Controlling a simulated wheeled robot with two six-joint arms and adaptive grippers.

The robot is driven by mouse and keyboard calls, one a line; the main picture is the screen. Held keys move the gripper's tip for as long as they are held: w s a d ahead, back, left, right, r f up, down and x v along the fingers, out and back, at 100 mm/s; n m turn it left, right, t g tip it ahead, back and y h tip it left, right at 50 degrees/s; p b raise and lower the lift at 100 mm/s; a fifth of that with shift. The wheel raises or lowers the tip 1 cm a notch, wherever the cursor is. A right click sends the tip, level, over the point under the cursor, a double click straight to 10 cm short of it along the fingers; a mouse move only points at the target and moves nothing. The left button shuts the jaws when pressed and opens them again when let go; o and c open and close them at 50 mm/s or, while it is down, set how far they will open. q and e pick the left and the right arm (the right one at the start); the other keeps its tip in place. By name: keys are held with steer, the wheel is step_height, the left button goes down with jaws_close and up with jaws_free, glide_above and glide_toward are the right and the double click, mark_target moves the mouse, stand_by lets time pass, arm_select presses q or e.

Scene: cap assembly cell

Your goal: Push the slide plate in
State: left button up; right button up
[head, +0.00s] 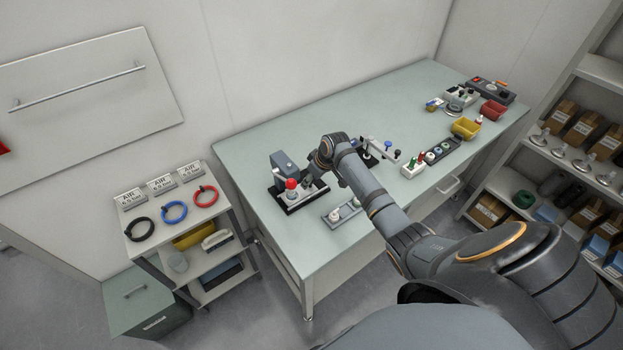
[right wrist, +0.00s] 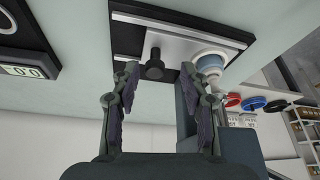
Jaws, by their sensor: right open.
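The slide plate (right wrist: 185,47) is a silver plate with a black knob (right wrist: 155,68), lying between light rails on a black base (right wrist: 125,38) in the right wrist view. My right gripper (right wrist: 158,72) is open, and the knob appears between its fingertips with gaps on both sides. I cannot tell whether the fingers are at the knob's height. A round white and blue part (right wrist: 210,62) sits at the plate's right end, close to the right finger. In the head view my right gripper (head: 318,166) is over the station with the red-topped part (head: 291,184); it partly hides the plate. My left gripper is not in view.
A grey block (head: 284,165) stands behind the base. A tray (head: 332,217) with small parts lies in front, and another rack (head: 413,170) is to the right. A device with a numeric display (right wrist: 25,71) is beside the base. The table's left end is clear.

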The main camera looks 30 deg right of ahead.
steer(key=shift+d+r, duration=0.1)
steer(key=v, duration=1.1)
steer(key=shift+r, duration=0.4)
steer(key=shift+s, duration=0.15)
